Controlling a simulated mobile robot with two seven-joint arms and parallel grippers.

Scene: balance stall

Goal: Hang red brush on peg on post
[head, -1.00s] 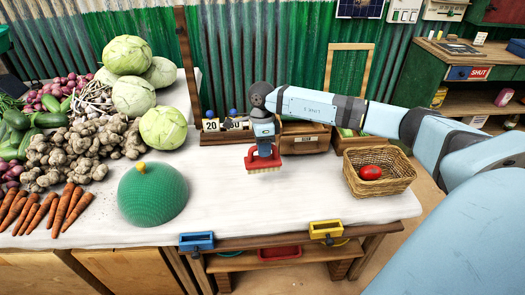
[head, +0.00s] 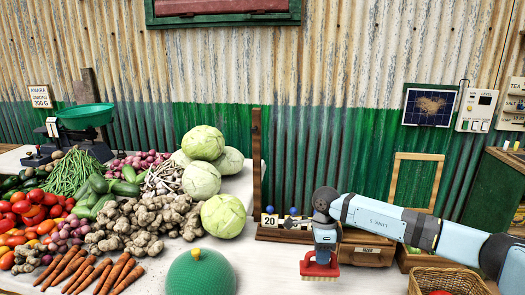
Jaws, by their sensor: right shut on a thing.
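The red brush (head: 318,267) has a red back and pale bristles that point down. My right gripper (head: 324,253) is shut on it from above and holds it in front of the wooden box, apart from the post. A tall brown wooden post (head: 256,160) stands at the back of the table against the corrugated wall. I cannot make out a peg on it at this size. My left gripper is not in view.
A number block stand (head: 285,234) with blue knobs is at the post's foot. Cabbages (head: 223,215) lie left of it, a green dome (head: 199,275) in front. A wooden box (head: 366,250) and a wicker basket (head: 446,281) are at right. White tabletop (head: 255,275) is clear beside the brush.

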